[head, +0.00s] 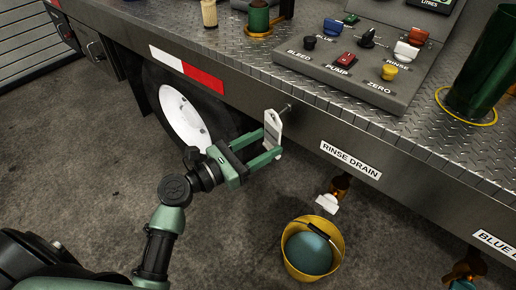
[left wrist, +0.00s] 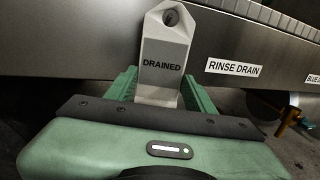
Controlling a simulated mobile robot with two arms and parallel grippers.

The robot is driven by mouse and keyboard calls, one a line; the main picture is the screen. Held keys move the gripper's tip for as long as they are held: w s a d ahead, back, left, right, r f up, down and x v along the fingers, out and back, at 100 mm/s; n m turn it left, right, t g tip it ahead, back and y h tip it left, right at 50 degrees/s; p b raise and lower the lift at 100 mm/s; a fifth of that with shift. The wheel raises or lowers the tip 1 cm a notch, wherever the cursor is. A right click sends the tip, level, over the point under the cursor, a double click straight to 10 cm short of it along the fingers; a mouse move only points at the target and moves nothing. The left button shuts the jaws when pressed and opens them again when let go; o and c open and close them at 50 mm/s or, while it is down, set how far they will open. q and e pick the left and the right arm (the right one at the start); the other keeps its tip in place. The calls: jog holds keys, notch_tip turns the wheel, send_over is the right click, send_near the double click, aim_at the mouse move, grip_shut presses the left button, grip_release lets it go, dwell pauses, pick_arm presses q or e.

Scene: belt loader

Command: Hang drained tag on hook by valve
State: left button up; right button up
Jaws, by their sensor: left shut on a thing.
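The white tag (head: 272,128) is held upright by my left gripper (head: 273,146), which is shut on its lower part. In the left wrist view the tag (left wrist: 162,50) reads DRAINED and has a hole near its pointed top. The small metal hook (head: 286,108) sticks out of the truck's side just right of the tag's top. I cannot tell whether it passes through the hole. The rinse drain valve (head: 340,186), with a white handle, hangs below the RINSE DRAIN label (head: 350,160), right of the hook. My right gripper is not in view.
A yellow bucket (head: 290,268) with blue-green contents stands on the floor below the valve. The deck above carries a control panel (head: 350,70) and a green cylinder (head: 484,65). A wheel (head: 185,118) is behind my left arm. Another valve (head: 464,270) is at lower right.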

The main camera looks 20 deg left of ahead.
aim_at(269, 141)
pick_arm(q)
jog(key=shift+w+d+f, duration=0.1)
jog(key=shift+w+d, duration=0.15)
jog(key=shift+w, duration=0.55)
jog(key=shift+w+d, duration=0.1)
jog(key=shift+w, duration=0.1)
jog(key=shift+w+d+f, duration=0.1)
jog(key=shift+w+f, duration=0.05)
jog(key=shift+w, duration=0.05)
jog(key=shift+w+f, duration=0.1)
jog(key=shift+w, duration=0.1)
jog(key=shift+w+f, duration=0.1)
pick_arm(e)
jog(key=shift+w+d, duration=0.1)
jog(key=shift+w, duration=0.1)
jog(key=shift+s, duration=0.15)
pick_arm(q)
jog(key=o, duration=1.4)
